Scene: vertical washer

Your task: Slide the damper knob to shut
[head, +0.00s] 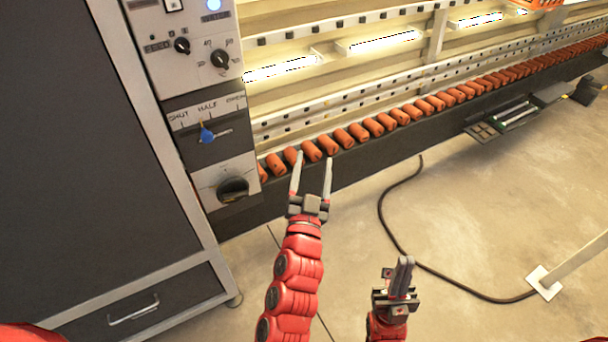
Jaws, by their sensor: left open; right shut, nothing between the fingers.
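The damper knob (207,134) is a blue pointer-shaped piece on a dark panel of the cabinet at the left. A label strip (207,110) above it reads SHUT, HALF and a third word at the right, blurred, perhaps OPEN. The knob sits below and near HALF, with a short slot showing to its right. My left gripper (313,158) is open and empty, to the right of and a little below the knob, in front of the orange rollers. My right gripper (404,262) is shut and empty, further right and lower, over the floor.
A black rotary knob (232,189) is below the damper panel. A row of orange rollers (387,121) runs to the right. A dark cable (382,213) lies on the floor.

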